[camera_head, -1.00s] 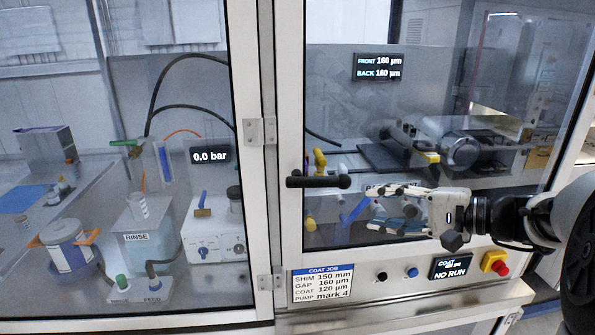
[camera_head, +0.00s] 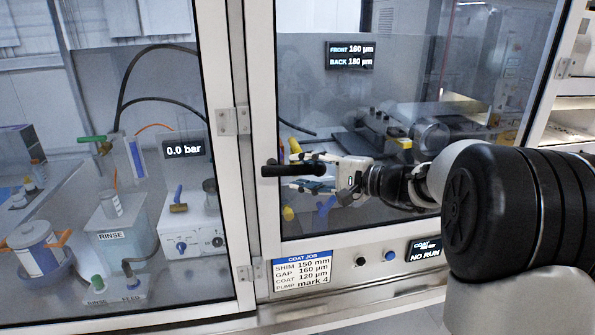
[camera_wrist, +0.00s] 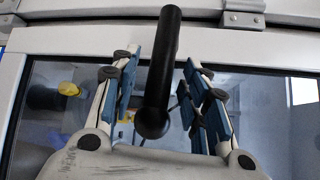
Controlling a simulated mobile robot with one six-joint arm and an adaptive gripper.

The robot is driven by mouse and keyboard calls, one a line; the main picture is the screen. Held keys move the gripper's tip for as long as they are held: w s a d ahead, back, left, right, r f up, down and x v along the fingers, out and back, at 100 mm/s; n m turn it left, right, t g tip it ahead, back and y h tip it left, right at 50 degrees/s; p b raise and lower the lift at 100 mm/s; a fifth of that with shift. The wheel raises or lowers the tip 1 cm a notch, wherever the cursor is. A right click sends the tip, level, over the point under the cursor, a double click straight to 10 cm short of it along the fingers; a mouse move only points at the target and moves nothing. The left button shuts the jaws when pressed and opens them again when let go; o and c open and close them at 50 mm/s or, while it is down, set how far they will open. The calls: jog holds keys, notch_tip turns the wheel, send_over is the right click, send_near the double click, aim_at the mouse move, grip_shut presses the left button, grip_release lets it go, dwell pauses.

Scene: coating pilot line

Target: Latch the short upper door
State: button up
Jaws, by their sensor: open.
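The glazed door (camera_head: 395,236) on the right has a pale frame and a black lever handle (camera_head: 281,170) on its left side. The handle lies about horizontal in the head view. My gripper (camera_head: 290,172) is in front of the door, its fingers reaching left along the handle. In the wrist view the handle (camera_wrist: 162,60) runs between the two blue-padded fingers of my gripper (camera_wrist: 161,62). The gripper is open, with a visible gap on each side of the handle. The door looks flush with the post; whether it is latched cannot be told.
A second glazed panel (camera_head: 243,275) stands left of the post, with hinges (camera_head: 236,121) between. Below the door are a label (camera_head: 302,273), buttons (camera_head: 361,262) and a "NO RUN" display (camera_head: 424,251). Behind the glass stands a coating machine (camera_head: 425,135).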

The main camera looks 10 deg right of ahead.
jog(key=shift+x, duration=1.1)
jog(key=shift+c, duration=0.6)
grip_shut()
